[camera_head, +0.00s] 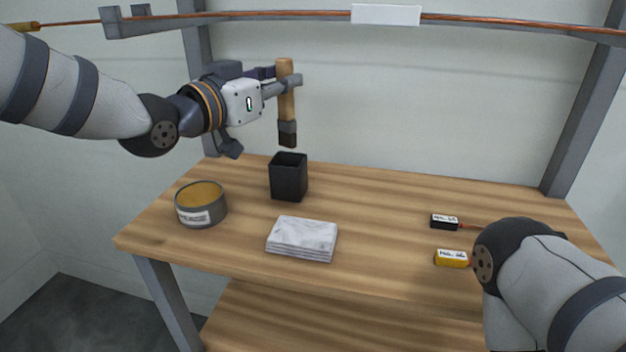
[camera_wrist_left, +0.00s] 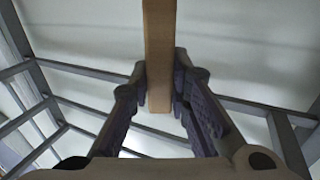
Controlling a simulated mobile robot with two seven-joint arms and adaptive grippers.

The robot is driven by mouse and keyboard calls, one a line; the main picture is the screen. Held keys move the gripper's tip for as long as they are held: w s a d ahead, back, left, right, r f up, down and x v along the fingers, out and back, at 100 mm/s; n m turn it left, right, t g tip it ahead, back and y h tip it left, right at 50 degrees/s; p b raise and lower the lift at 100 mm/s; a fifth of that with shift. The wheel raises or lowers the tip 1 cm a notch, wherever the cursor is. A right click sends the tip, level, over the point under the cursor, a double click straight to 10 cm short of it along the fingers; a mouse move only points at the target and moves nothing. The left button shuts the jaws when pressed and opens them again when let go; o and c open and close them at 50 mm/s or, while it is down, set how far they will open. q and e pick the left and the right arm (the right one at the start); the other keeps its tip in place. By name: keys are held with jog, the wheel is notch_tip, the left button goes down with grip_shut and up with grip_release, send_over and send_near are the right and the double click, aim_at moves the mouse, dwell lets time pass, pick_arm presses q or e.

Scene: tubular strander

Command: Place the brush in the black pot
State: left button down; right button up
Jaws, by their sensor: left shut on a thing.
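The brush (camera_head: 286,105) has a light wooden handle and a dark bristle end that points down. My left gripper (camera_head: 285,84) is shut on its handle and holds it upright in the air. In the left wrist view the wooden handle (camera_wrist_left: 159,60) sits between the two fingers of my left gripper (camera_wrist_left: 160,88). The black pot (camera_head: 288,180) is a square, open-topped container standing on the table. The bristle end hangs just above the pot's rim, apart from it. The inside of the pot is mostly hidden. My right gripper is out of view; only part of my right arm shows.
A round tin (camera_head: 201,207) with an amber top stands left of the pot. A folded white cloth (camera_head: 302,237) lies in front. A black-labelled tool (camera_head: 444,221) and a yellow one (camera_head: 452,258) lie at right. A copper strand (camera_head: 270,13) runs overhead. The wooden table (camera_head: 380,195) is otherwise clear.

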aim_at(284, 137)
pick_arm(q)
jog(key=shift+w+d, duration=0.1)
jog(key=shift+w, duration=0.2)
notch_tip(284, 137, down, 9)
jog(key=shift+s+f+b, duration=0.15)
jog(key=shift+f+b, duration=0.05)
jog(key=shift+b, duration=0.1)
jog(key=shift+f, duration=0.15)
jog(key=c, duration=1.5)
grip_release()
